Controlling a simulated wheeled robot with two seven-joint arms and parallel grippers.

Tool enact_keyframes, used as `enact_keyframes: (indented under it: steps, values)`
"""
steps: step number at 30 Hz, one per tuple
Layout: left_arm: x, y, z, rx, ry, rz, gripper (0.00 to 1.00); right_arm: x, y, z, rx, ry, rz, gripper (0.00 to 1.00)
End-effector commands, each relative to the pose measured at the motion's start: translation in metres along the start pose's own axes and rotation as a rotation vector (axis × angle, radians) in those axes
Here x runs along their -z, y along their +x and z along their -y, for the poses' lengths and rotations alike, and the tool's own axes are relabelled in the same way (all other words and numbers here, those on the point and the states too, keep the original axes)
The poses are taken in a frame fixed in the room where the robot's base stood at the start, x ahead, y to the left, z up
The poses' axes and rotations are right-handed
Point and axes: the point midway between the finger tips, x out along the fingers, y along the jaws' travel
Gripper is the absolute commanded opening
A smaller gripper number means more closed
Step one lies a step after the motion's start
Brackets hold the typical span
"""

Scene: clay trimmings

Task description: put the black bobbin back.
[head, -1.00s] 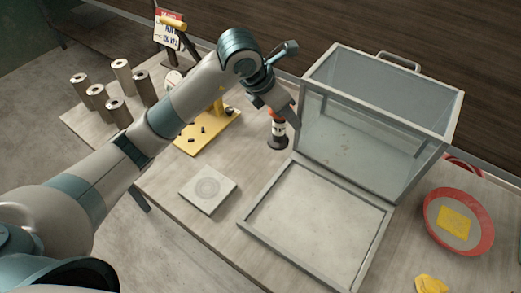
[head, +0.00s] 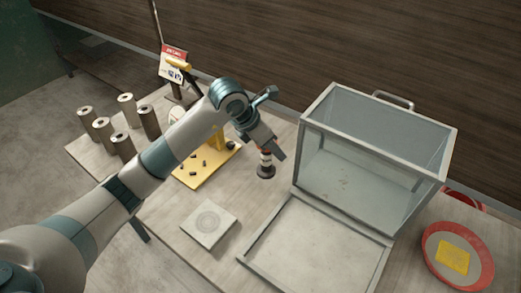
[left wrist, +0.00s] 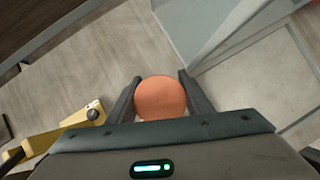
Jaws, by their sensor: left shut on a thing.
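My left gripper (head: 270,146) is shut on an upright bobbin-like piece (head: 265,171) with a wide black base, a pale band and an orange-red part. In the left wrist view, its round orange end (left wrist: 160,98) sits between the two fingers. The piece is over the table between the yellow stand and the clear case; I cannot tell how far its base is above the tabletop. The yellow stand (head: 190,181) has several small dark pieces on its base, and my arm hides part of it. It also shows in the left wrist view (left wrist: 80,117). My right gripper is not in view.
A square tile (head: 208,224) lies in front. Several metal cylinders (head: 103,130) stand at the left.

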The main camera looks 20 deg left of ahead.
Motion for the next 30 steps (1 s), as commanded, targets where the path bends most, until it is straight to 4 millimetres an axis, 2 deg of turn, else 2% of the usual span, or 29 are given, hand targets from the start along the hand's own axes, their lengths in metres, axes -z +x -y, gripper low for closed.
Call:
enact_keyframes:
  steps: [1, 6, 10, 23, 30]
  values:
    - [0.003, 0.001, -0.010, 0.000, -0.006, -0.004, 0.13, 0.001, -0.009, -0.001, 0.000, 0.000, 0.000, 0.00]
    - [0.012, 0.016, -0.038, 0.001, -0.004, -0.001, 0.13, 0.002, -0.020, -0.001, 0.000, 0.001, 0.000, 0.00]
    - [0.017, 0.024, -0.051, 0.001, -0.001, 0.001, 0.13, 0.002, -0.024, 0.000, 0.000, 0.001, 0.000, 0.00]
    - [0.019, 0.027, -0.055, 0.000, 0.001, 0.001, 0.13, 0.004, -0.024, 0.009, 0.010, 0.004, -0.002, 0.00]
    - [0.030, 0.045, -0.054, 0.002, -0.002, -0.001, 0.13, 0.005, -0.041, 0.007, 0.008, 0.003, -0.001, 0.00]
